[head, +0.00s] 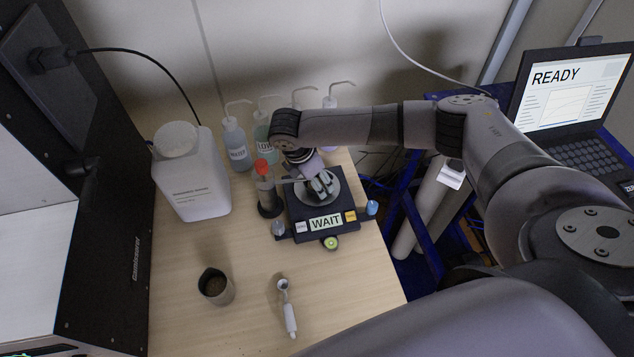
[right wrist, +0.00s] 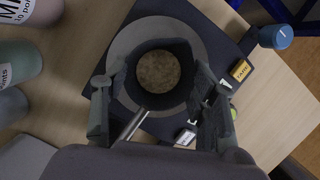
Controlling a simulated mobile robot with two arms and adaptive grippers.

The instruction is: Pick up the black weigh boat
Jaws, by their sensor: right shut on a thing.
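The black weigh boat (right wrist: 160,102) sits over the round pan of the balance in the right wrist view, with brown soil (right wrist: 160,70) in it. My right gripper (head: 322,184) reaches down over the balance (head: 298,215), and its fingers stand on either side of the boat in the right wrist view, shut on it. In the head view the gripper mostly hides the boat. I cannot tell whether the boat touches the pan (right wrist: 122,45). The balance display (head: 326,222) reads WAIT. My left gripper is not in view.
Several wash bottles (head: 235,147) stand behind the balance, and a large white jug (head: 190,180) stands left. A red-topped item (head: 264,180) is close beside the gripper. A laptop (head: 570,95) reads READY.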

